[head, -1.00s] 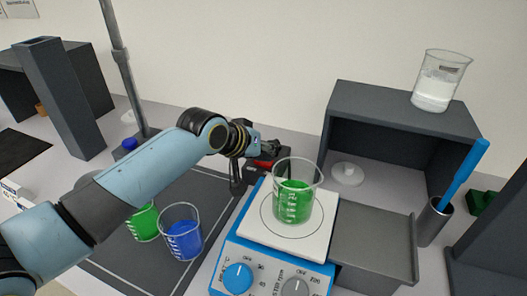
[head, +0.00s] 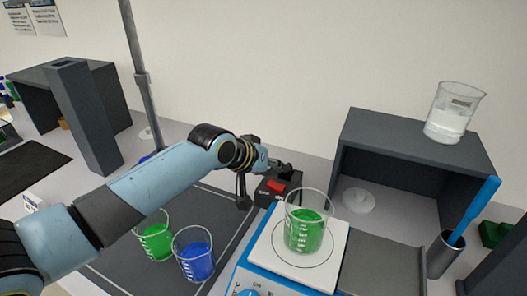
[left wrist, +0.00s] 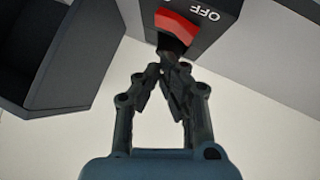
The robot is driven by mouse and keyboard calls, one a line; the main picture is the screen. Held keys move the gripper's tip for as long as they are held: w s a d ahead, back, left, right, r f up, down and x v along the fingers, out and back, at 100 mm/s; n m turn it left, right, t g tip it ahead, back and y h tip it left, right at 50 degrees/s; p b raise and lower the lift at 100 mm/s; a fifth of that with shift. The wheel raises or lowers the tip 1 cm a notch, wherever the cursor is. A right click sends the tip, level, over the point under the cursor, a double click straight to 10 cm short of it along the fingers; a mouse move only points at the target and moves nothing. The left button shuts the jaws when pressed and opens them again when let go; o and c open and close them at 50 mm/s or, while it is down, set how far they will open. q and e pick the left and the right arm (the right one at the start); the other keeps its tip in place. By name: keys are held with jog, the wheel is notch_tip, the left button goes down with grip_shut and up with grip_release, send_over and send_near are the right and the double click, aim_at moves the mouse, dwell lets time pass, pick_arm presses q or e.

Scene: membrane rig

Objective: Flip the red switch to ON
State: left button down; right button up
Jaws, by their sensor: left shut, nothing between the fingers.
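The red switch (head: 277,186) sits on a dark box (head: 285,197) behind the hotplate. In the left wrist view the red rocker (left wrist: 178,25) shows beside the white OFF label at the top. The rocker's exact tilt is unclear. My right gripper is not in view.
A hotplate (head: 330,250) with a beaker of green liquid (head: 305,228) stands right in front of the switch box. Beakers of green (head: 155,240) and blue liquid (head: 196,258) stand on the dark mat left. A dark shelf (head: 420,140) bears a clear beaker (head: 449,118).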

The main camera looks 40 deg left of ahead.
pick_arm(q)
notch_tip(320, 180, up, 3)
jog(key=shift+w+f+p, duration=0.1)
jog(key=shift+f+p, duration=0.1)
jog(key=shift+p, duration=0.6)
jog(key=d+b+v, duration=0.1)
jog(key=d+v, duration=0.1)
jog(key=v, duration=0.7)
jog(key=shift+s+r, duration=0.2)
jog(key=shift+r, duration=0.2)
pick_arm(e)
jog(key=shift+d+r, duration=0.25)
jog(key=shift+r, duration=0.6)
pick_arm(q)
notch_tip(320, 180, up, 13)
jog(key=p, duration=0.3)
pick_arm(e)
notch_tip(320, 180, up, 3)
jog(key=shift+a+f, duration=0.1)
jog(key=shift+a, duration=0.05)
pick_arm(q)
jog(key=shift+f, duration=0.1)
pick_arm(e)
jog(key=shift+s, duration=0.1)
